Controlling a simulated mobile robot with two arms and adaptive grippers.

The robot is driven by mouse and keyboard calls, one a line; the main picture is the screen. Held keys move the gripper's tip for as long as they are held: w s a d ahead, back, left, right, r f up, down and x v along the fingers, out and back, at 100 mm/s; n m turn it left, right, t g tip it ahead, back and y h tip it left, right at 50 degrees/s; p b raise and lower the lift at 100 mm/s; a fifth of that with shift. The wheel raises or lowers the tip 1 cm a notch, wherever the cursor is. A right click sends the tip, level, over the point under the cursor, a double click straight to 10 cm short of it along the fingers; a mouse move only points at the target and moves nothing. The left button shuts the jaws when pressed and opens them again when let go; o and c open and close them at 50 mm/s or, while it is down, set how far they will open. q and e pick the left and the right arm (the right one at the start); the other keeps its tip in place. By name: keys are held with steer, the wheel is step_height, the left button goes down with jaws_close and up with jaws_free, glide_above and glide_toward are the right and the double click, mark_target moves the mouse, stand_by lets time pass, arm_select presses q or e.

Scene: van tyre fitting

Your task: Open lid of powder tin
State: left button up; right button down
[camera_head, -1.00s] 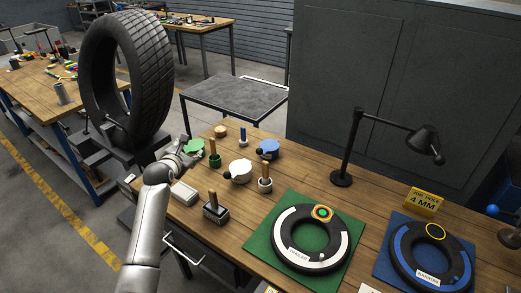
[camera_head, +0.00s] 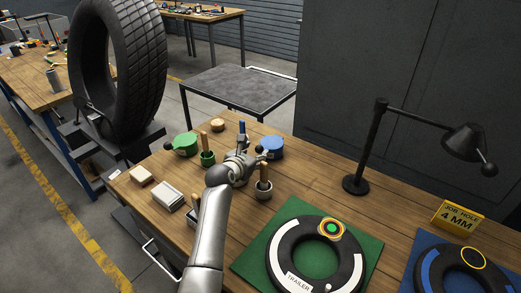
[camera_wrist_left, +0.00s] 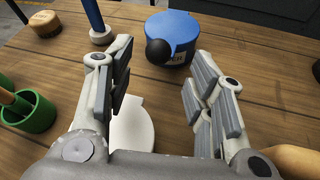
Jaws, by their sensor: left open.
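Three lidded tins with round knobs are on the bench: a green tin (camera_head: 186,144), a blue tin (camera_head: 271,147) and a white tin (camera_wrist_left: 133,126). I cannot read which one is marked as powder. My left gripper (camera_head: 250,158) is over the white tin, between the green and blue ones, and hides most of it in the head view. In the left wrist view the gripper (camera_wrist_left: 160,62) has its fingers spread, with nothing between the tips. The white round top shows below, partly behind the left finger and palm. The blue tin, with its black knob, lies beyond the fingertips. My right gripper is not seen.
A green pot (camera_head: 208,158) and a pale pot (camera_head: 264,192) with upright wooden handles stand close by. A blue-handled tool (camera_head: 242,130) is behind the gripper. A black lamp (camera_head: 355,184) and green mat (camera_head: 256,257) are right. Boxes (camera_head: 169,197) stand left.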

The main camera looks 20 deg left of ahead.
mark_target(258, 149)
arm_select(q)
steer(key=shift+x, duration=3.25)
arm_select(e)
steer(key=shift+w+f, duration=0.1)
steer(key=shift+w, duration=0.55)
arm_select(q)
steer(key=shift+a, duration=0.1)
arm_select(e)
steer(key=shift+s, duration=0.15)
arm_select(q)
steer(key=c, duration=1)
steer(key=shift+r, duration=0.1)
jaws_close()
steer(key=shift+r, duration=0.1)
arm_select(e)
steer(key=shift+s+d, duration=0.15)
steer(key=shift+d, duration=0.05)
